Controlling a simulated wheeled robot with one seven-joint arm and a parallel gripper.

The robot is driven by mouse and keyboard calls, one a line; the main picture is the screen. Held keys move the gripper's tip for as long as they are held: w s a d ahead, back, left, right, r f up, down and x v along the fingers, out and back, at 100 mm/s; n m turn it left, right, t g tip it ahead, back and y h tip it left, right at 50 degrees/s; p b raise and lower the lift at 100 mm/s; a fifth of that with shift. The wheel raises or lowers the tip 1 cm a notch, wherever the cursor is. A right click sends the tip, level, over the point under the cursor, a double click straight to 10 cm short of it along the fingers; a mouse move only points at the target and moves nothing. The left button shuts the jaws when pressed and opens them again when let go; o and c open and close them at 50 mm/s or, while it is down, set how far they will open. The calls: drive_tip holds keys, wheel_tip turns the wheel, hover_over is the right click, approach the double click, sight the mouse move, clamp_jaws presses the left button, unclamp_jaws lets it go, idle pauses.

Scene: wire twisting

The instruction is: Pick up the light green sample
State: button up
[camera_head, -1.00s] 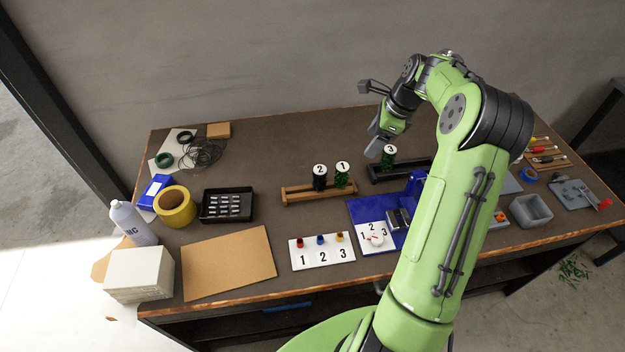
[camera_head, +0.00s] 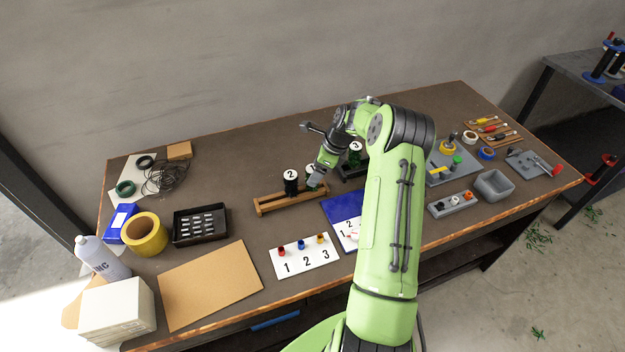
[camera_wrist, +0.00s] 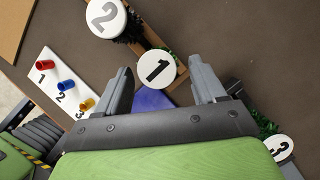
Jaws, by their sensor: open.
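The sample with the white disc marked 1 (camera_wrist: 157,68) shows between my gripper's fingers in the wrist view, with a little green bristle-like material at its edge. In the head view this sample (camera_head: 312,169) is mostly hidden by my gripper (camera_head: 317,180). My gripper (camera_wrist: 160,68) is open, above the sample, its fingers apart on either side of the disc. I cannot tell whether they touch it. A black sample marked 2 (camera_head: 291,183) stands to the left in the wooden rack (camera_head: 272,205). A darker green sample marked 3 (camera_head: 355,150) stands to the right.
A white card numbered 1 2 3 (camera_head: 303,263) with red, blue and yellow pegs lies in front of the rack. A blue board (camera_head: 338,208) lies right of it.

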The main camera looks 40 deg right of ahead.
drive_tip(key=x, duration=0.3)
drive_tip(key=shift+w+f, duration=0.15)
drive_tip(key=shift+f, duration=0.05)
drive_tip(key=shift+r, duration=0.1)
drive_tip(key=shift+c, duration=0.9)
drive_tip(key=c, duration=0.9)
drive_tip(key=shift+o, duration=0.2)
wheel_tip(320, 180, up, 10)
drive_tip(key=shift+p, duration=0.6)
drive_tip(key=o, duration=0.4)
drive_tip(key=c, duration=0.3)
wheel_tip(320, 180, up, 5)
drive_tip(key=p, duration=0.5)
